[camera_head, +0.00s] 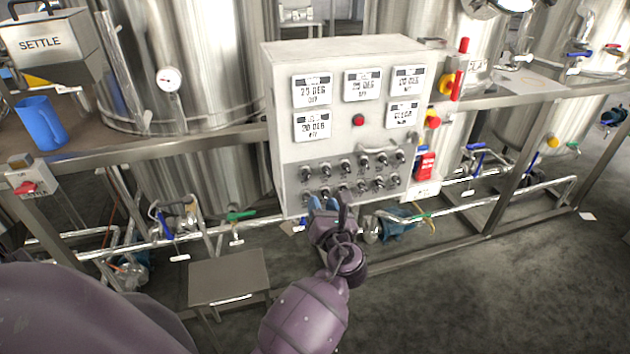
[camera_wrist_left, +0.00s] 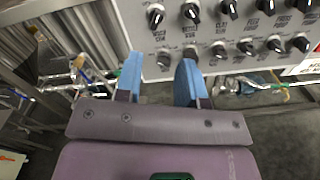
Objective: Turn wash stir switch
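The grey control panel (camera_head: 290,150) carries two rows of small black rotary switches (camera_head: 345,178) along its lower part. The switches also show large in the left wrist view (camera_wrist_left: 192,12). Their labels are too blurred for me to tell which is the wash stir switch. My left gripper (camera_head: 323,203) is at the panel's lower edge, below the bottom row. In the left wrist view, its blue fingers (camera_wrist_left: 159,80) are apart with nothing between them. My right gripper is not in view.
A red lamp (camera_head: 358,120) and several white displays (camera_head: 312,90) sit above the switches. Red and yellow switches (camera_head: 455,82) stick out on the panel's right side. Steel tanks (camera_head: 205,60) stand behind. Pipes (camera_head: 465,206) run low. A small steel step (camera_head: 229,277) stands left of my arm.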

